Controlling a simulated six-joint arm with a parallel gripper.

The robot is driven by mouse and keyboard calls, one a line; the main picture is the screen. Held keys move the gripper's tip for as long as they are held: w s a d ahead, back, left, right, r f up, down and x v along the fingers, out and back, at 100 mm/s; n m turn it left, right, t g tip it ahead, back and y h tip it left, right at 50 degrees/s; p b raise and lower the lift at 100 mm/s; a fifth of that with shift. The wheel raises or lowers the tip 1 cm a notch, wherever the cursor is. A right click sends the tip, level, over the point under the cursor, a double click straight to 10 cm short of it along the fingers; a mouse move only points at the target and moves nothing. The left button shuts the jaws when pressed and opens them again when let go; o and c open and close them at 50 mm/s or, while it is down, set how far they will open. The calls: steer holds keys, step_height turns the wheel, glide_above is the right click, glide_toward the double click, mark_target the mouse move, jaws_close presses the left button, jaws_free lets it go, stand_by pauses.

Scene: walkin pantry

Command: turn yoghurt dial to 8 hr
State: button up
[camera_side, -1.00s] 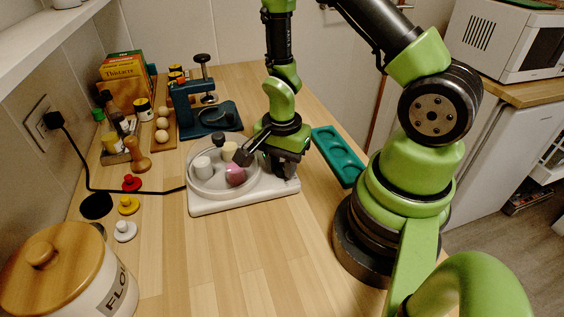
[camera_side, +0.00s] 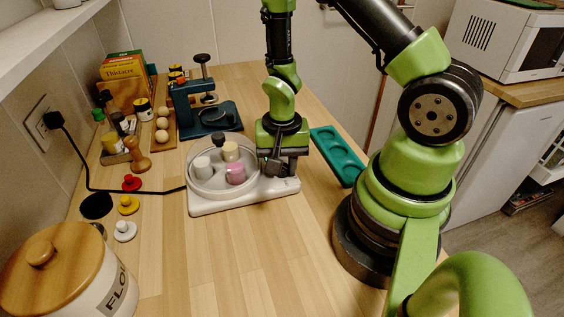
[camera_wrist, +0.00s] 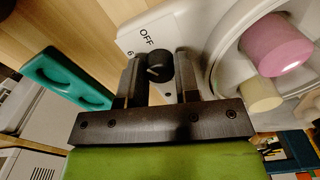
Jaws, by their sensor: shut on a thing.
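The yoghurt maker (camera_side: 243,198) is a white base with a round clear-walled tub holding a pink jar (camera_side: 236,173), a cream jar (camera_side: 230,151) and a white jar (camera_side: 202,166). My gripper (camera_side: 279,172) is at the right end of its base. In the wrist view the black dial (camera_wrist: 159,66) with a pale pointer line sits between the two fingers of my gripper (camera_wrist: 160,75), which is shut on it. Other markings are hidden, and I cannot tell the pointer's exact setting.
A teal tray (camera_side: 338,155) lies right of the yoghurt maker. A dark blue press (camera_side: 207,105) stands behind it. Red, yellow and white knobbed pieces (camera_side: 125,231) and a flour jar (camera_side: 75,270) are at left. The front counter is clear.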

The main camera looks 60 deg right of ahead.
steer(key=n, duration=0.4)
steer(key=shift+n, duration=0.3)
steer(key=n, duration=0.4)
steer(key=shift+n, duration=0.3)
steer(key=n, duration=0.4)
steer(key=shift+n, duration=2.1)
steer(key=o, duration=0.9)
steer(key=shift+r, duration=0.1)
